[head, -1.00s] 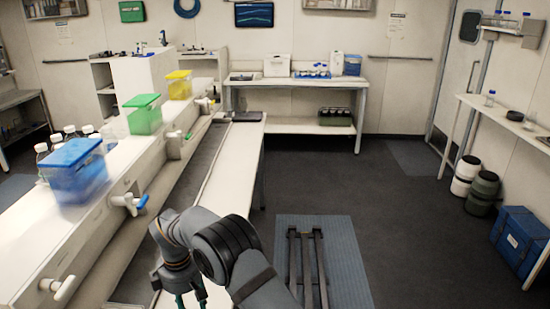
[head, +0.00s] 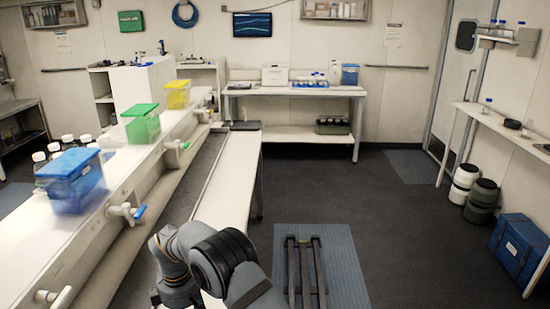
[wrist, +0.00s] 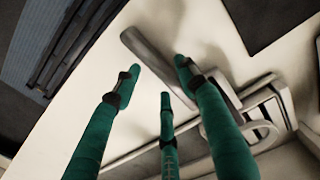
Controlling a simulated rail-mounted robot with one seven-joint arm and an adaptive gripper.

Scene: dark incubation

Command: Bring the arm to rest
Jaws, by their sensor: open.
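My gripper (wrist: 158,76) shows in the wrist view with its green fingers spread apart and nothing between them. Beyond the fingertips lies a pale flat surface (wrist: 95,115) with a long grey bar-like shape (wrist: 148,55); I cannot tell how far the tips are from it. In the head view my arm (head: 205,262) is bent at the bottom centre, right of the long white bench. The gripper itself is out of that view, below its bottom edge.
A blue bin (head: 75,185), a green bin (head: 141,127) and a yellow bin (head: 178,97) stand along the bench, with white taps (head: 125,211) on its side. A blue chest (head: 520,252) stands at far right.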

